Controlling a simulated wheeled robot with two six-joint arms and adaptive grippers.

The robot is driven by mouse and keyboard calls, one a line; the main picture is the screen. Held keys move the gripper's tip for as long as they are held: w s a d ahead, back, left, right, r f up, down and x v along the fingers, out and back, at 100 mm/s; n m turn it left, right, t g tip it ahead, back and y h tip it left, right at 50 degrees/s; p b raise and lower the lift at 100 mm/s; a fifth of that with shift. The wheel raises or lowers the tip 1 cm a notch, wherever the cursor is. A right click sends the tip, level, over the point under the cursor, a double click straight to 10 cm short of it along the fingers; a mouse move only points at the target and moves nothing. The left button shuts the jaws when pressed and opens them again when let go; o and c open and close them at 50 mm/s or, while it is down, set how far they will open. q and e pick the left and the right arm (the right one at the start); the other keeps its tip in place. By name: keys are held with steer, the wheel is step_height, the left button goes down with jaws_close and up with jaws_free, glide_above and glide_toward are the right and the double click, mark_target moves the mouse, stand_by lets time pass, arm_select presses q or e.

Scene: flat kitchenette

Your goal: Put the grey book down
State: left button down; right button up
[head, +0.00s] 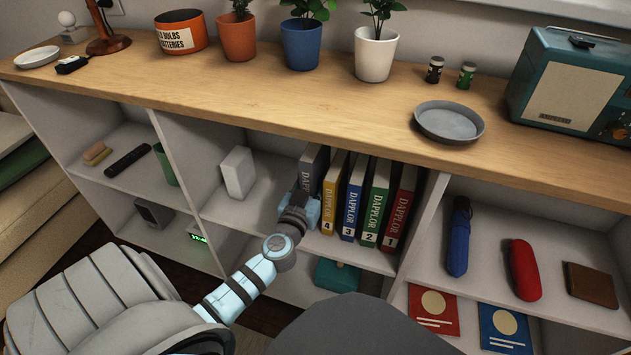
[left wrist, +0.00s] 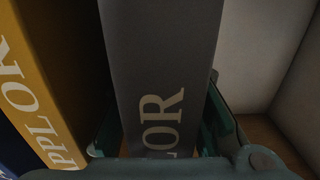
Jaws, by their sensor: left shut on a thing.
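The grey book (head: 312,168) stands upright in the middle shelf compartment, at the left end of a row of books, its spine facing out. It also fills the middle of the left wrist view (left wrist: 160,70). My left gripper (head: 300,207) is at the lower part of its spine, with one finger on each side, shut on it. The book's lower end is hidden by the gripper, so I cannot tell if it touches the shelf board. The yellow book (head: 331,192) stands just to its right in the head view. My right gripper is not in view.
Blue (head: 354,198), green (head: 375,203) and red (head: 398,207) books continue the row to the right. A white box (head: 238,172) stands to the left, with bare shelf between it and the grey book. The wooden top (head: 300,95) overhangs the compartments.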

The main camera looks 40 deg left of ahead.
arm_select(q)
steer(key=shift+r, duration=0.1)
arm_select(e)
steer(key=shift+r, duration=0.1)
arm_select(q)
steer(key=c, duration=1.6)
jaws_free()
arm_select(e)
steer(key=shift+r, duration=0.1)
arm_select(q)
steer(key=shift+o, duration=0.2)
